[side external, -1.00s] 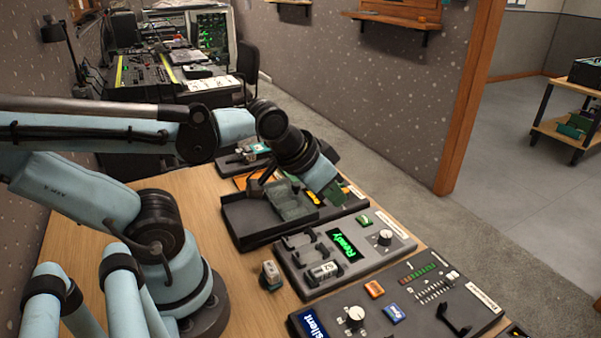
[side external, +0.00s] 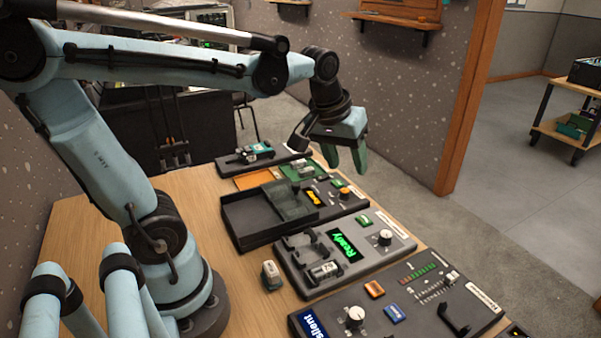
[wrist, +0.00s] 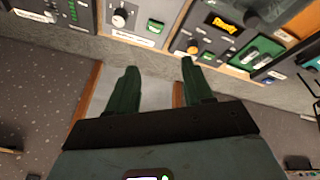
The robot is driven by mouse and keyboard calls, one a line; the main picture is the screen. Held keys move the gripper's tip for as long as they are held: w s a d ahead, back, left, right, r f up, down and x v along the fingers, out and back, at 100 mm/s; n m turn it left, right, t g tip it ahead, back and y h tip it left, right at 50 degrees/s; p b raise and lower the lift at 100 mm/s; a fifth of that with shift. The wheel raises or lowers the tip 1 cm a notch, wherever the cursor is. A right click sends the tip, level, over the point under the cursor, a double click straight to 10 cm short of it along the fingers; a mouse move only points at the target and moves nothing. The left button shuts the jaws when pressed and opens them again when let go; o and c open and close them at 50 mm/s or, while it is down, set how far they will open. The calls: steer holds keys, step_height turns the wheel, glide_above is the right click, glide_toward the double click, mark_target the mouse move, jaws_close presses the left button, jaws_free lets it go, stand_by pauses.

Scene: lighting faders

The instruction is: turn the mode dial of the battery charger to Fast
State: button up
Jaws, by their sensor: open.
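The battery charger (side external: 376,262) is a grey unit with a green "Ready" display (side external: 343,243), a battery bay with a cell in it, and a green button. Its mode dial (side external: 385,237) is a round knob near the right end; the marks around it are too small to read. In the wrist view the dial (wrist: 119,18) shows at the top, left of the fingers. My gripper (side external: 345,160) is open and empty, with green fingers pointing down, above and behind the charger. In the wrist view its fingers (wrist: 158,66) are apart, with nothing between them.
A unit with an orange display (side external: 313,199) and a dark tray (side external: 243,226) sit behind the charger. A fader panel (side external: 404,305) with knob and lever stands in front. A small boxy item (side external: 271,273) lies on the wooden table left of the charger. Air above the dial is clear.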

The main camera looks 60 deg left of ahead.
mark_target(345, 190)
steer(key=w+a+f+n+g, duration=0.2)
steer(key=w+a+n+g, duration=0.2)
steer(key=w+a+n, duration=0.45)
steer(key=shift+n+h, duration=0.25)
steer(key=shift+h, duration=0.05)
steer(key=f, duration=0.8)
steer(key=s+f, duration=0.1)
steer(key=f, duration=0.3)
steer(key=shift+a+f, duration=0.1)
steer(key=shift+a, duration=0.2)
steer(key=shift+c, duration=0.4)
jaws_close()
